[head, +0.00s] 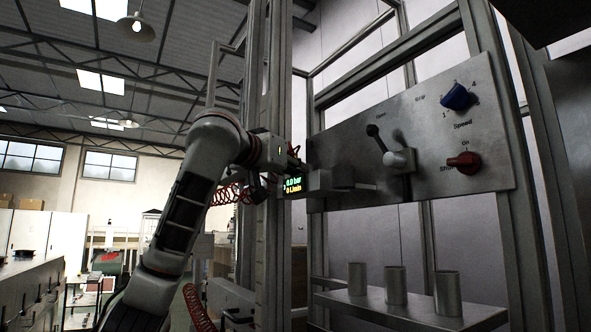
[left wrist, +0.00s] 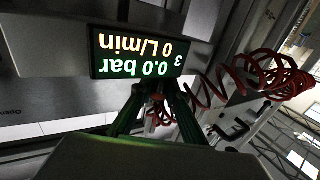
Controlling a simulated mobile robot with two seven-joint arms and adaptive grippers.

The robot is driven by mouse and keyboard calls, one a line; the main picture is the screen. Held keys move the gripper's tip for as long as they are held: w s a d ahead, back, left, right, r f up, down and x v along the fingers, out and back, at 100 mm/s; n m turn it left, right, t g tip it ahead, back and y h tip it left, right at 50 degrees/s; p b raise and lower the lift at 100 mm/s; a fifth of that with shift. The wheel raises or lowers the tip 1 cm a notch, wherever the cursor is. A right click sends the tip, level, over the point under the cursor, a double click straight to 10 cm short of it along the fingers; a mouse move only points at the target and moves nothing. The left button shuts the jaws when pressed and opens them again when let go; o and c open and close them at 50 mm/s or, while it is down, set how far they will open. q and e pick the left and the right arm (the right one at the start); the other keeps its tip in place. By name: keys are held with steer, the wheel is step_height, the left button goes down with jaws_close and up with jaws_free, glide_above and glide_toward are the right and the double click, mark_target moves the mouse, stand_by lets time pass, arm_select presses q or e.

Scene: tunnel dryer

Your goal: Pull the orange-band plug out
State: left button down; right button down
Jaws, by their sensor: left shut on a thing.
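My left gripper (head: 292,158) reaches in from the left to the post edge beside the control panel, just above a small display (head: 293,185) reading 0.0 bar and 0 L/min. In the left wrist view the display (left wrist: 136,52) shows upside down. There my left gripper (left wrist: 155,95) has its two fingers closed around a small plug (left wrist: 156,103) below the display. The plug is mostly hidden between the fingers, and I cannot make out an orange band. A red coiled hose (left wrist: 265,80) runs close by at the right. My right gripper is in neither view.
The grey panel (head: 340,150) carries a black-handled lever (head: 378,140), a blue speed knob (head: 457,97) and a red knob (head: 464,161). Several metal posts stand around it. A shelf (head: 400,312) below holds three metal cups (head: 395,285). Another red coil (head: 196,305) hangs lower left.

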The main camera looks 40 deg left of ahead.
mark_target(295, 156)
arm_select(q)
steer(key=shift+s+r, duration=0.1)
steer(key=shift+r, duration=0.2)
steer(key=shift+r+p, duration=0.25)
steer(key=shift+p, duration=0.2)
stand_by(0.3)
steer(key=shift+r, duration=0.15)
steer(key=shift+r+p, duration=0.85)
steer(key=shift+p, duration=0.05)
steer(key=shift+r+p, duration=0.45)
steer(key=shift+r, duration=1.7)
